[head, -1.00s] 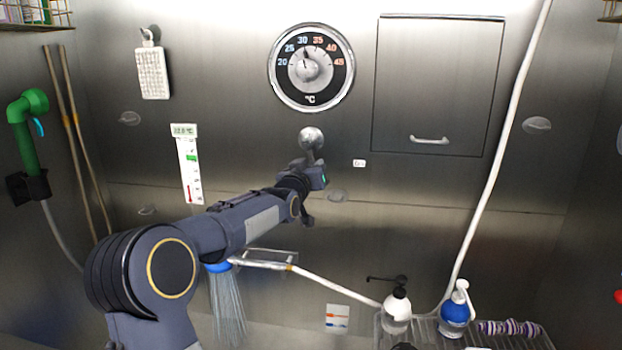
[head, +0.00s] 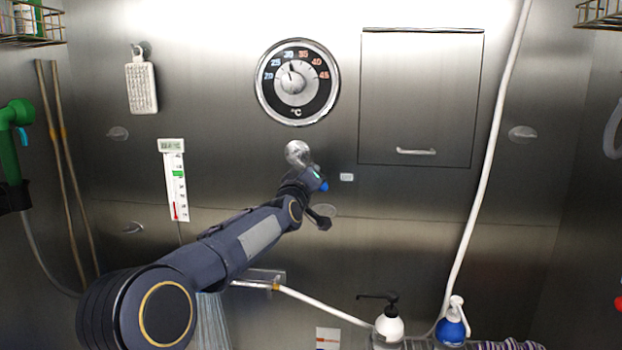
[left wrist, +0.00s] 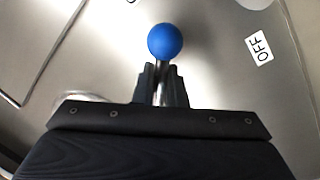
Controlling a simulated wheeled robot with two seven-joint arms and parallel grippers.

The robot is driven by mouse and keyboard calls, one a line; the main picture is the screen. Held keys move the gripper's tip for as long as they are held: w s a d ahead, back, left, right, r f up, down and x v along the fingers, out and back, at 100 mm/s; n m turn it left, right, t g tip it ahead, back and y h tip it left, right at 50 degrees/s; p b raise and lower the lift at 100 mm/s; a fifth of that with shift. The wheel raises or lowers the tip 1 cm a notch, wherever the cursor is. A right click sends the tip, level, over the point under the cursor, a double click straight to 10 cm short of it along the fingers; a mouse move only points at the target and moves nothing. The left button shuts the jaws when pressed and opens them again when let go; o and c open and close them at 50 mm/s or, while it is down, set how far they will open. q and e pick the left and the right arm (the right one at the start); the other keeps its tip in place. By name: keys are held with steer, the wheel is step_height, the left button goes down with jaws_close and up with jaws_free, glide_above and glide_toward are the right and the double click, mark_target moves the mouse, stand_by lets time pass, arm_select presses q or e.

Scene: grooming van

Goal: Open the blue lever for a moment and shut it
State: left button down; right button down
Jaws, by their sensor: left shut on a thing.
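The blue lever has a round blue knob (left wrist: 165,41) on a metal shaft (left wrist: 159,88), seen in the left wrist view. My left gripper (left wrist: 161,85) is shut on the shaft just behind the knob. In the head view my left gripper (head: 316,178) reaches the lever below and right of its round metal mount (head: 297,152), and a bit of the blue knob (head: 323,187) shows beyond the fingers. The lever slants down and to the right there. A small white label (head: 347,177) sits right of it; in the left wrist view it reads OFF (left wrist: 260,45). My right gripper is out of view.
A round temperature dial (head: 297,82) is above the lever, and a closed cabinet door (head: 420,100) is at upper right. Water streams (head: 212,318) fall behind my left arm. A white-and-black pump bottle (head: 388,328) and a blue bottle (head: 452,330) stand at lower right.

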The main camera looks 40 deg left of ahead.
arm_select(q)
steer(key=c, duration=1.6)
jaws_free()
steer(key=b+v, duration=0.2)
steer(key=v, duration=0.5)
steer(key=shift+s+d+f, duration=0.1)
steer(key=shift+s+d, duration=0.05)
steer(key=shift+s, duration=0.2)
stand_by(0.5)
